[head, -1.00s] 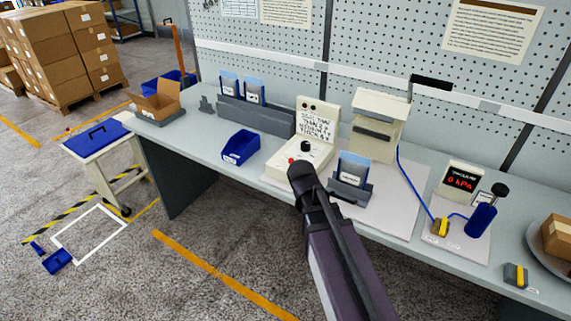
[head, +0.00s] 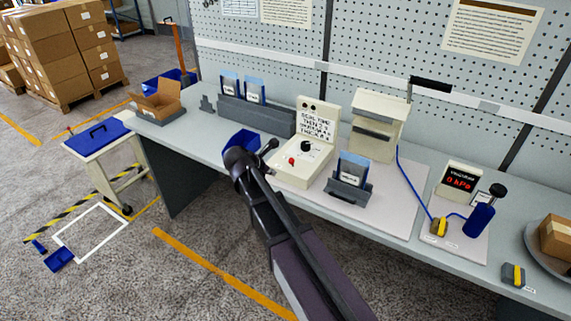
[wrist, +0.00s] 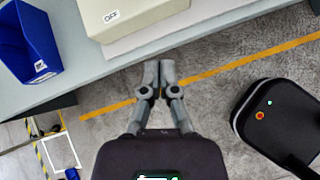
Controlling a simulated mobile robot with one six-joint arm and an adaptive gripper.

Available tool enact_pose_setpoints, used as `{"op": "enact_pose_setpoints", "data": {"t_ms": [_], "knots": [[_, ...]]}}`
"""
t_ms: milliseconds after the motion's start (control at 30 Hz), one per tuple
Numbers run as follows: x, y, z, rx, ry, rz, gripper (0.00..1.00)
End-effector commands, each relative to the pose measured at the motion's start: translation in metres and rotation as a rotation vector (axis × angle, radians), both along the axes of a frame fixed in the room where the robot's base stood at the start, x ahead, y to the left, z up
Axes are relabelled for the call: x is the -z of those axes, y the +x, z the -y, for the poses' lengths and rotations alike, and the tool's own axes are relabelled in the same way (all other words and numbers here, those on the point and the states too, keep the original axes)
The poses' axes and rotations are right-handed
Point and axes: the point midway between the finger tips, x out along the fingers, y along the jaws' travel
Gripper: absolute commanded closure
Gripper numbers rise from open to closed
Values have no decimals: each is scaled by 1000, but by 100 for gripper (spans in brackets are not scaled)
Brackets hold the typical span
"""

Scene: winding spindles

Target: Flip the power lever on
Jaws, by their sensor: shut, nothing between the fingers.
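A cream control box (head: 303,172) stands on the bench with an upright panel of printed text. A red knob (head: 292,161) and a black knob (head: 306,146) sit on its sloped top; I cannot tell for sure which part is the power lever. In the wrist view the box (wrist: 140,18) fills the top, with a white "OFF" label (wrist: 112,16) on it. My gripper (head: 270,146) is at the box's left side in the head view. In the wrist view my gripper (wrist: 159,66) is shut and empty, its fingertips apart from the box, near the bench edge.
A blue bin (head: 240,139) stands left of the box, partly behind my arm; it also shows in the wrist view (wrist: 28,42). A grey holder with a pouch (head: 349,187) and a cream machine with a black handle (head: 378,125) stand to the right. Floor in front is open.

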Motion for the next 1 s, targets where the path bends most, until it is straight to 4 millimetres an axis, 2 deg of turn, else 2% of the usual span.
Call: {"op": "enact_pose_setpoints", "data": {"t_ms": [100, 300, 733, 1000], "knots": [[-6, 9, -14, -85, -70, -19, 100], [-11, 14, -24, -150, -128, -36, 100], [-10, 15, -24, -154, -133, -38, 100], [-1, 21, -18, -154, -132, -37, 100]]}}
